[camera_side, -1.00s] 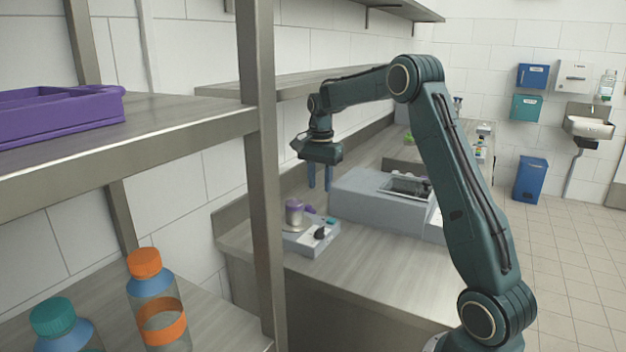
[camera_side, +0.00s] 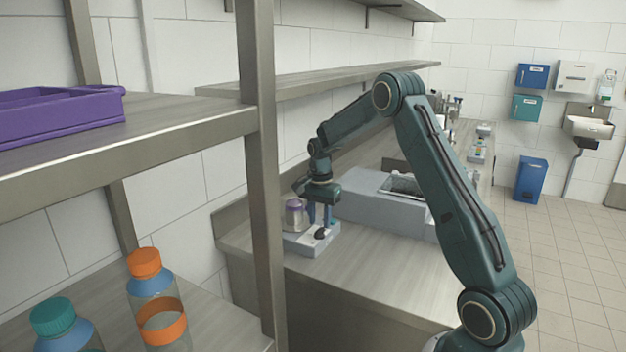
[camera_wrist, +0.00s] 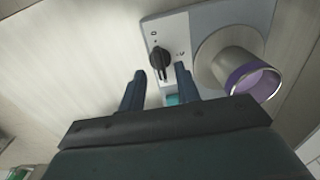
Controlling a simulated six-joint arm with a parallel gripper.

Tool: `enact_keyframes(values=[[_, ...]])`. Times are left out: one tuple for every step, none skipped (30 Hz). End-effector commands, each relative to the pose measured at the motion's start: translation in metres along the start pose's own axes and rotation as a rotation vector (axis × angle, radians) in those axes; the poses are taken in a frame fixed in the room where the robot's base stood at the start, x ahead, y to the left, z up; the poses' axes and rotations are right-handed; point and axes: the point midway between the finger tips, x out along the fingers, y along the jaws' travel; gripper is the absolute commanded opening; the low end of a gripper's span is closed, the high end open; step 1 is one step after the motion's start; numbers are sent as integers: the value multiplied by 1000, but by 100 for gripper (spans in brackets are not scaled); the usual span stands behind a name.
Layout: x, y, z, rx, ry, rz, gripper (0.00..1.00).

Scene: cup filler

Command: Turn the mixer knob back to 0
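The mixer (camera_side: 303,244) is a light grey box at the left end of the bench. Its black knob (camera_wrist: 160,59) shows in the wrist view with its pointer toward the bottom of that picture, between the two fingers' line and the far edge. The side view also shows the knob (camera_side: 321,233). A cup with a purple band (camera_wrist: 246,78) stands on the mixer's round plate (camera_wrist: 205,62). My gripper (camera_wrist: 158,82) is open, its two blue fingers apart, just short of the knob. A teal button (camera_wrist: 172,100) shows partly between the fingers.
A grey bath-like device (camera_side: 375,195) stands on the bench behind my gripper. A shelf post (camera_side: 262,180) rises in the foreground. The bench front (camera_side: 350,275) is clear.

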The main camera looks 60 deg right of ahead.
Motion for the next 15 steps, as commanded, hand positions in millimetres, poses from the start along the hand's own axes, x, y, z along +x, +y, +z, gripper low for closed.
enact_keyframes(values=[[7,0,0,0,-1,2,33],[10,0,0,0,-2,2,33],[14,0,0,0,-2,2,33],[16,0,0,0,-1,2,33],[18,0,0,0,-1,1,33],[21,0,0,0,-1,1,33],[22,0,0,0,-1,1,33],[24,0,0,0,-1,1,33],[25,0,0,0,-1,1,33],[26,0,0,0,-1,1,33],[26,0,0,0,-1,1,33],[26,0,0,0,-1,0,33],[26,0,0,0,-1,0,33],[27,0,0,0,-1,0,33],[26,0,0,0,0,0,33]])
